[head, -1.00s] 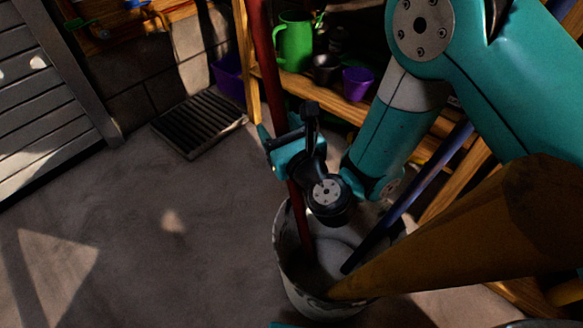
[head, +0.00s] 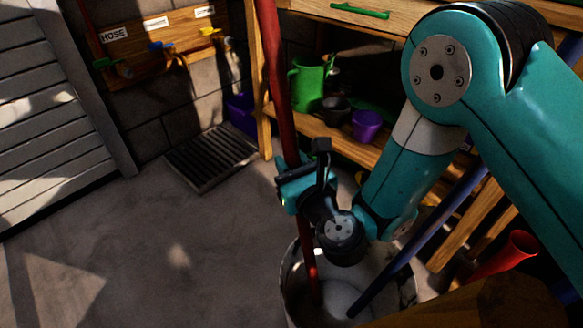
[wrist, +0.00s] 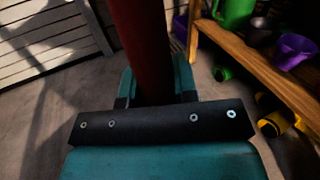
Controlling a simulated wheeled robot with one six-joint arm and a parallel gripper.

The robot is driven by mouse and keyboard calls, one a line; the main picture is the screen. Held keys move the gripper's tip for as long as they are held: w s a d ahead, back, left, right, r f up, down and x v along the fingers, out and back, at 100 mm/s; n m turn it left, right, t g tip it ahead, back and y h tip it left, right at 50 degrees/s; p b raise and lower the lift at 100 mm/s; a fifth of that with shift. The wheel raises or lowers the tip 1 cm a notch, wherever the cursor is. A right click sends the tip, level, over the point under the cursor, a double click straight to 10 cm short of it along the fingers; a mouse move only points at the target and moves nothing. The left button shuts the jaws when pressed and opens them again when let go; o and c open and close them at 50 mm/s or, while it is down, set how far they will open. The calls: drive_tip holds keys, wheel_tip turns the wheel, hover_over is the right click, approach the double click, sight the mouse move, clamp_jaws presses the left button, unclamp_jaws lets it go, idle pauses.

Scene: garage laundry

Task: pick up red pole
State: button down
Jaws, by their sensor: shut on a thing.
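The red pole (head: 276,85) stands nearly upright in the head view, its lower end inside a pale bucket (head: 292,283) on the floor. My gripper (head: 290,181) is shut around the pole well above the bucket's rim. In the wrist view the pole (wrist: 142,45) rises between the two teal fingers of my gripper (wrist: 155,88). The pole's top is out of frame. I cannot tell whether its lower end touches the bucket's bottom.
A blue pole (head: 415,245) leans in the same bucket. A wooden shelf (head: 335,138) behind holds a green jug (head: 307,85) and a purple pot (head: 366,125). A floor grate (head: 210,157) lies at the back. Open floor (head: 150,250) is at left.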

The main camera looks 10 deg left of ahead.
sight(274, 7)
wheel_tip(274, 7, up, 17)
drive_tip(key=p, duration=1.3)
drive_tip(key=shift+p, duration=0.3)
drive_tip(key=r+p, duration=0.3)
drive_tip(key=p, duration=0.1)
drive_tip(key=a+r+p, duration=0.1)
drive_tip(key=r+p, duration=0.1)
drive_tip(key=p, duration=0.2)
drive_tip(key=w+r+p, duration=0.1)
drive_tip(key=r+p, duration=0.2)
drive_tip(key=p, duration=0.1)
drive_tip(key=shift+a+r+p, duration=0.2)
drive_tip(key=shift+r+p, duration=0.15)
drive_tip(key=shift+p, duration=0.05)
drive_tip(key=r+p, duration=0.2)
drive_tip(key=p, duration=0.2)
drive_tip(key=a+r+p, duration=0.1)
drive_tip(key=r+p, duration=0.2)
drive_tip(key=p, duration=0.2)
drive_tip(key=shift+w, duration=0.2)
drive_tip(key=shift+f, duration=0.1)
